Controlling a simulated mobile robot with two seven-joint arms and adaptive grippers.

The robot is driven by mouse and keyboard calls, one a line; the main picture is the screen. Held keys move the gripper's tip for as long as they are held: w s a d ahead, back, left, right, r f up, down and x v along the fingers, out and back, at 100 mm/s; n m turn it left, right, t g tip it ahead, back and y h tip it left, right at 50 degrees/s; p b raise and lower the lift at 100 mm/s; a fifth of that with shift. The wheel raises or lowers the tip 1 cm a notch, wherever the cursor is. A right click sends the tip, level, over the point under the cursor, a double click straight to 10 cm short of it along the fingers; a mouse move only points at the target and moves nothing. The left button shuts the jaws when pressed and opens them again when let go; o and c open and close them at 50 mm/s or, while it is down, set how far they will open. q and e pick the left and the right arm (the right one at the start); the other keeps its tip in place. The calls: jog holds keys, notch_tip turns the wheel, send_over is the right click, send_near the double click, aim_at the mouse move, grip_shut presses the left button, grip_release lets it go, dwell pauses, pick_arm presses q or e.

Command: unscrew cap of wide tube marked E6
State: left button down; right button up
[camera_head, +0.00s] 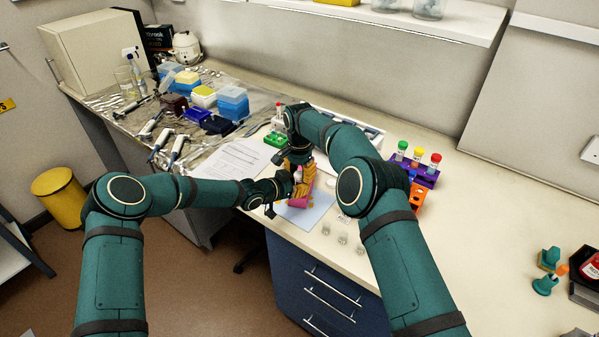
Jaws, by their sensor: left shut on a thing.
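My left gripper (296,181) reaches in from the left at the front of the bench. It is shut on what looks like a small pale tube, mostly hidden between the two grippers. My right gripper (299,163) points down from above, directly over the left one. Its fingers overlap the tube's top, and I cannot tell whether they are open or shut. A pink rack (299,202) sits just below the grippers on a light blue mat (313,214). The mark E6 and the cap cannot be made out at this size.
Several clear beakers stand near the front edge. A green rack (275,139) and papers (235,160) lie left.

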grip_shut()
jog(key=n, duration=0.3)
jog(key=shift+o, duration=2.4)
grip_release()
jog(key=shift+r, duration=0.1)
